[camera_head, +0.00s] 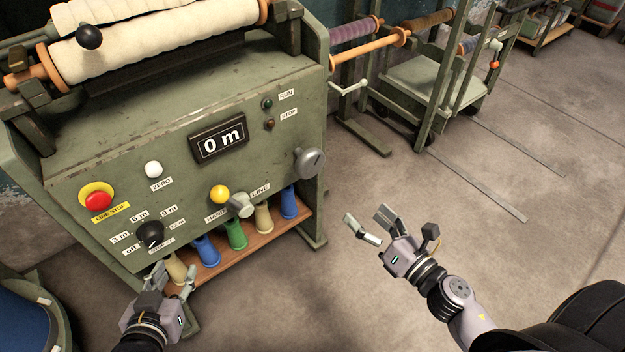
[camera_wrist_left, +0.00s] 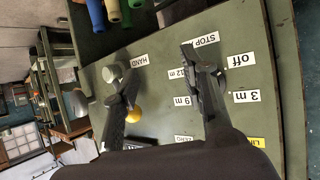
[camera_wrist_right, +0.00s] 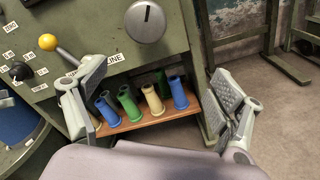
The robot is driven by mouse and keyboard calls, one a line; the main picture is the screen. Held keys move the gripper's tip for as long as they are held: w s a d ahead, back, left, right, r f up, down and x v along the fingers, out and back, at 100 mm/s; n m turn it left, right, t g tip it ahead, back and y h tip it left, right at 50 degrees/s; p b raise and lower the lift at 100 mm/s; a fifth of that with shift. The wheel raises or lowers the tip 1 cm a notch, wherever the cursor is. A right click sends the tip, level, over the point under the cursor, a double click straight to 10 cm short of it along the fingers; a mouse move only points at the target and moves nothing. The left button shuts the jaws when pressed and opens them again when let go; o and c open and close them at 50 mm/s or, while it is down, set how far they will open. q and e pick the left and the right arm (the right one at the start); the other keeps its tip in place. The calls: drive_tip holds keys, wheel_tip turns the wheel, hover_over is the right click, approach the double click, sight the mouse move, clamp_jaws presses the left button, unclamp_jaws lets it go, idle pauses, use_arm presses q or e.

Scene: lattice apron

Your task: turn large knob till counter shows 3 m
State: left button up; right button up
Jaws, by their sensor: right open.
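The large grey round knob (camera_head: 309,161) sits at the right end of the green machine's front panel. It also shows at the top of the right wrist view (camera_wrist_right: 147,20), with a dark line pointing up. The counter (camera_head: 219,141) reads 0 m. My right gripper (camera_head: 367,221) is open and empty, to the right of and below the large knob, apart from it. My left gripper (camera_head: 173,279) is open, just below the small black selector knob (camera_head: 150,235), which has off and metre labels around it. I cannot tell whether it touches anything.
The panel carries a red stop button (camera_head: 98,201), a white zero button (camera_head: 153,169) and a yellow-knobbed hand lever (camera_head: 219,194). Coloured spools (camera_head: 236,233) stand on a wooden shelf (camera_head: 235,262) below.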

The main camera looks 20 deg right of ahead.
drive_tip(key=a+r+n+y, duration=0.1)
drive_tip(key=r+n, duration=0.1)
drive_tip(key=p, duration=0.2)
approach(314, 165)
drive_tip(key=w, duration=0.2)
drive_tip(key=x, duration=0.7)
drive_tip(key=shift+a+f, duration=0.15)
drive_tip(key=shift+a, duration=0.2)
drive_tip(key=shift+w+a, duration=0.2)
drive_tip(key=shift+w, duration=0.35)
use_arm(q)
drive_tip(key=s+a+f+g+y, duration=0.1)
drive_tip(key=s+a+f+g, duration=0.1)
drive_tip(key=s, duration=0.3)
drive_tip(key=s+a+f+g, duration=0.1)
drive_tip(key=s+f+g, duration=0.1)
drive_tip(key=s+g, duration=0.2)
drive_tip(key=shift+s+a+f+y, duration=0.3)
drive_tip(key=shift+s+a+y, duration=0.05)
drive_tip(key=shift+y, duration=0.05)
use_arm(e)
drive_tip(key=shift+c, duration=0.5)
drive_tip(key=c, duration=1.1)
drive_tip(key=shift+o, duration=0.2)
use_arm(q)
drive_tip(key=shift+s, duration=0.2)
